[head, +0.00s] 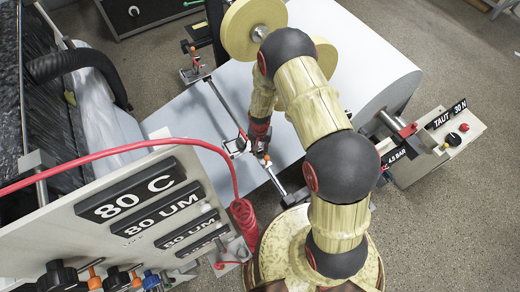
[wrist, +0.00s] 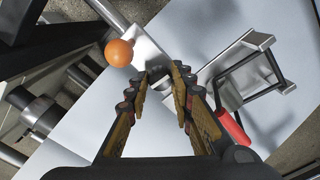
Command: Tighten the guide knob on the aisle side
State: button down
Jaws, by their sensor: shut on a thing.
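My gripper (wrist: 163,80) reaches down to a metal guide bracket on the crossbar over the pale web. Its two fingers are closed around a small dark guide knob (wrist: 160,86), which they largely hide. An orange ball (wrist: 118,53) stands beside the fingertips, apart from them, at the end of the bracket. In the head view my gripper (head: 259,137) is at the near part of the crossbar (head: 222,103), and the knob is hidden there. Whether the knob is turned tight cannot be seen.
A second guide fitting (head: 194,72) with an orange top sits at the crossbar's far end. A wire-like frame (wrist: 255,75) and a red handle (wrist: 233,130) are close to the right finger. A panel with label plates (head: 140,197) and a red hose (head: 205,145) stand at left.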

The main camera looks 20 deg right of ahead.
aim_at(260, 151)
jog(key=c, duration=1.6)
grip_release()
jog(key=shift+o, duration=0.3)
notch_tip(260, 151, up, 12)
